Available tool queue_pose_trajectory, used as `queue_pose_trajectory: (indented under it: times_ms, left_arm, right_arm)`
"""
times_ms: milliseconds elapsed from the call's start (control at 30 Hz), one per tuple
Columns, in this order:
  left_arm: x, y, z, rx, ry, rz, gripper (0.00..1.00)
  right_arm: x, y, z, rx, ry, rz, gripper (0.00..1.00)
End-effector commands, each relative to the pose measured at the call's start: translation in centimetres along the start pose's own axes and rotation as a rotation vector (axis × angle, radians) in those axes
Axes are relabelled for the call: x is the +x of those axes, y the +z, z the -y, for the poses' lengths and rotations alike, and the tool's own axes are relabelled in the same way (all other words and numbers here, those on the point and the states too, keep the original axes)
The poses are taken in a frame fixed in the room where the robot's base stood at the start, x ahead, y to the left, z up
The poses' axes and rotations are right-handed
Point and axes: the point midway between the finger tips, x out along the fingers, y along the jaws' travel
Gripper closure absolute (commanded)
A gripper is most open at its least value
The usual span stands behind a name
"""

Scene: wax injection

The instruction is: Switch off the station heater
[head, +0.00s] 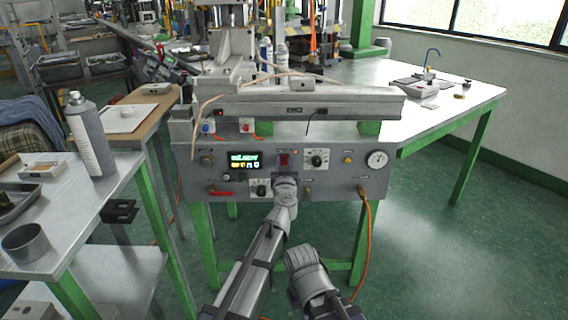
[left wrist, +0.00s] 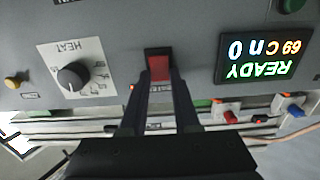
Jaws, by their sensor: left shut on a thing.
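The grey station control panel (head: 330,187) faces me, with a red rocker switch (head: 284,160) near its middle. The switch shows larger in the left wrist view (left wrist: 159,68), in a dark frame. My left gripper (head: 285,176) is at the panel just below the switch; in the left wrist view its two dark fingers (left wrist: 158,85) lie on either side of the red switch, shut on it. A small red-orange lamp beside the switch is lit. The display (left wrist: 262,58) is lit and reads READY. My right arm's front part shows low in the head view; its jaws are not visible.
The HEAT knob (left wrist: 73,75) sits beside the switch. A gauge (head: 377,160) is at the panel's right end, and an orange hose (head: 368,240) hangs below. A side table with a spray can (head: 90,136) stands left. The floor at right is clear.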

Motion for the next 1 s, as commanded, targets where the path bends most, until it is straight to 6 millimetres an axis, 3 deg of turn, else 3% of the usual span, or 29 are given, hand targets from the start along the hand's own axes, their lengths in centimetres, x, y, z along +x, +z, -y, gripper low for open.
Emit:
queue_pose_trajectory:
  times_ms: [700, 1000]
  left_arm:
    - [0.0, 1.6, 0.2, 0.002, -0.006, -0.298, 1.00]
    - [-0.2, 1.2, 0.1, -0.001, -0.001, -0.356, 1.00]
  right_arm:
    - [8.0, -0.6, 0.9, -0.012, -0.001, -0.004, 1.00]
    - [8.8, -0.6, 1.0, -0.014, -0.003, -0.005, 1.00]
